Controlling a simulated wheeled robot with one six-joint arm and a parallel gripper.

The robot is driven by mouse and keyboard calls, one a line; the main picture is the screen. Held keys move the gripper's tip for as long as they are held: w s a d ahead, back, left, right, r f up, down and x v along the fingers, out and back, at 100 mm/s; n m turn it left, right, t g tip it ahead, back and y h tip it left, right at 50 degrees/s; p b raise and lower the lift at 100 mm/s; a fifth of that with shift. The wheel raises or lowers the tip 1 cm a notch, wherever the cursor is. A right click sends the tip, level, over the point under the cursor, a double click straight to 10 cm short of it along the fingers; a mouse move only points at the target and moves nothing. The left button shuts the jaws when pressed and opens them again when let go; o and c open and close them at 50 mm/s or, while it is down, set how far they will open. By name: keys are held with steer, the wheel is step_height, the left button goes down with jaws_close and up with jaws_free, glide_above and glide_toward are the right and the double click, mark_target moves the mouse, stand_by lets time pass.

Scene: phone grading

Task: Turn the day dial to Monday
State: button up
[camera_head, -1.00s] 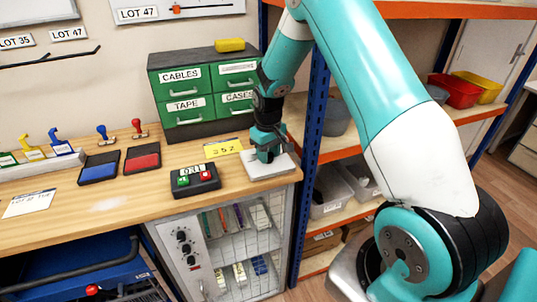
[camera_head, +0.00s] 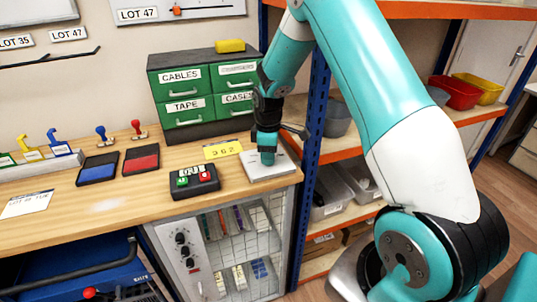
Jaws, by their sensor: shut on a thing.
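A flat light-grey box (camera_head: 284,170) lies at the right end of the wooden bench, near its front edge. My gripper (camera_head: 267,156) points down onto the middle of this box, with its fingers shut at the box's top. The day dial is hidden behind the fingers, where the gripper is shut on it. The dial's lettering and the day it points to cannot be read from here.
A dark counter box (camera_head: 196,180) with green and red buttons stands left of the grey box. A yellow card (camera_head: 223,149) lies behind it. Green drawers (camera_head: 203,95) stand at the back. A blue shelf post (camera_head: 315,130) rises close on the right.

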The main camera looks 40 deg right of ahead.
steer(key=shift+r+n, duration=0.1)
steer(key=shift+n, duration=0.2)
stand_by(0.4)
steer(key=o, duration=0.9)
step_height(320, 180, up, 17)
steer(key=shift+r+b, duration=0.15)
steer(key=shift+b, duration=1.1)
